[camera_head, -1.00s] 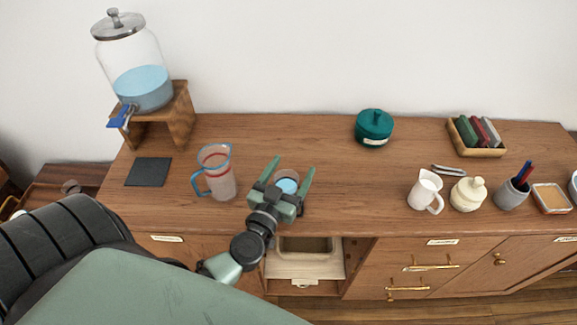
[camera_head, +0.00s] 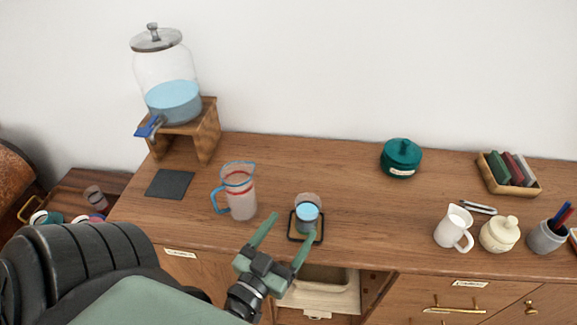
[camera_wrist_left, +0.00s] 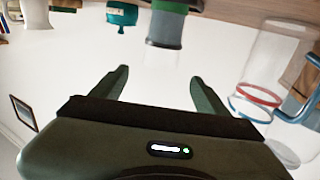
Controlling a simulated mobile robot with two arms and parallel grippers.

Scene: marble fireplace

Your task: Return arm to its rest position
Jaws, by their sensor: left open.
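My left gripper (camera_head: 282,240) is open and empty at the front edge of the wooden cabinet top. Its green fingers point toward a clear cup (camera_head: 308,208) of light blue liquid, which stands upright on a dark-rimmed square coaster (camera_head: 292,229). The right finger's tip overlaps the coaster in the head view; I cannot tell if it touches. In the left wrist view, both fingers (camera_wrist_left: 158,92) are spread with nothing between them, and the picture is upside down. My right gripper is not in view.
A clear pitcher (camera_head: 240,198) with a blue handle and red band stands left of the cup. A dispenser (camera_head: 172,85) sits on a wooden stand (camera_head: 208,135). A teal pot (camera_head: 400,158), white jug (camera_head: 453,228) and cream jar (camera_head: 499,235) stand right. An open compartment (camera_head: 330,288) is below.

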